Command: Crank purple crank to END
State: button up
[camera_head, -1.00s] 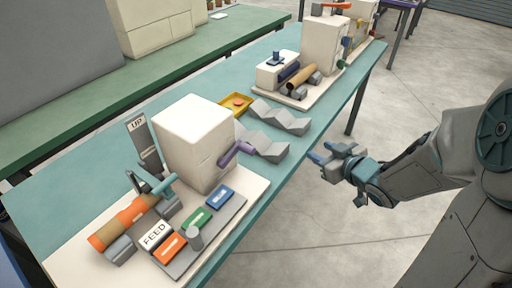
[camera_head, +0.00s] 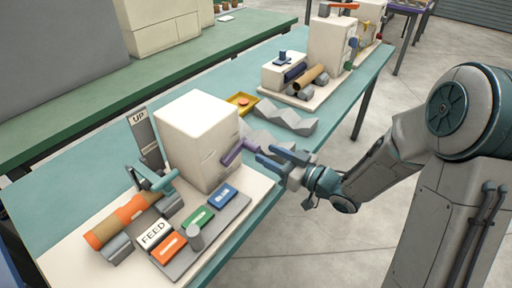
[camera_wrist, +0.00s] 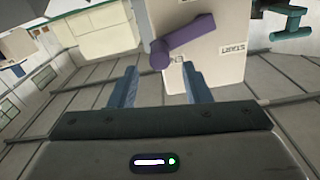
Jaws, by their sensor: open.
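The purple crank (camera_head: 238,152) sticks out from the right side of the cream winder box (camera_head: 198,135). In the wrist view the purple crank (camera_wrist: 182,42) slants across the box face (camera_wrist: 228,60), above and between my fingertips. A small label on the box lies just below the crank's lower end; its text is partly hidden. The open fingers also show in the wrist view (camera_wrist: 160,80).
On the same base are an orange roll (camera_head: 125,220), a FEED block (camera_head: 154,235), an orange block (camera_head: 168,248), a green block (camera_head: 197,217) and a blue block (camera_head: 222,194). Grey zigzag pieces (camera_head: 285,118) and a yellow tray (camera_head: 242,102) lie behind. A second winder stands further back.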

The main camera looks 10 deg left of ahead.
aim_at(259, 149)
jog(key=x, duration=0.5)
grip_shut()
